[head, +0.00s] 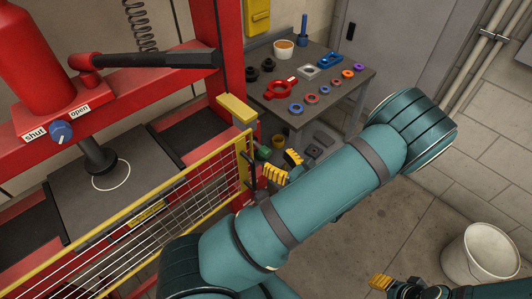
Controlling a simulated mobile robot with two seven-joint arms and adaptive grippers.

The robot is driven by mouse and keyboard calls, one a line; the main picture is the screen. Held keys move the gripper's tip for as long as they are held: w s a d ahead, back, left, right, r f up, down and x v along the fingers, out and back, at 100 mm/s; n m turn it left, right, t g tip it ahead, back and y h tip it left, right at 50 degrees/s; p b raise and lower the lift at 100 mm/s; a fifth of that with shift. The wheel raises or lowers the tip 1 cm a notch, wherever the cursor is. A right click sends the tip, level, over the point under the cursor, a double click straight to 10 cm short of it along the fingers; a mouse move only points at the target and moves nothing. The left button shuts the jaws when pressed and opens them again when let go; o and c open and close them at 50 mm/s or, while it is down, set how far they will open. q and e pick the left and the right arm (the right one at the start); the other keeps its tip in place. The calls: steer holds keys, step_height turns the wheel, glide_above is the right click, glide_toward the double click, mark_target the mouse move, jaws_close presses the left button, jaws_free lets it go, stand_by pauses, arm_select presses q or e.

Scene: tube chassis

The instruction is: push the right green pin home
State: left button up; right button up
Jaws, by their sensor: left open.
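No green pin can be made out for certain. A small dull-green round piece (263,152) shows just right of the yellow guard's post, and I cannot tell whether it is a pin. My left gripper (284,166) shows past the upper edge of my teal arm, right of the guard. Its yellow ribbed fingertips are apart, with nothing seen between them. Its body is largely hidden by my arm. My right gripper (386,284) is at the bottom edge. One yellow fingertip and part of the dark body show, so its opening is unclear.
A red press frame (228,50) with a mesh guard (170,210) and a blue knob (61,132) fills the left. A grey table (345,92) behind holds rings and blocks. A white bucket (482,252) stands at right. The floor between is clear.

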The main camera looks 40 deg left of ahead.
mark_target(269, 154)
arm_select(q)
steer(key=shift+w+a, duration=0.15)
steer(key=shift+a, duration=2.3)
jaws_close()
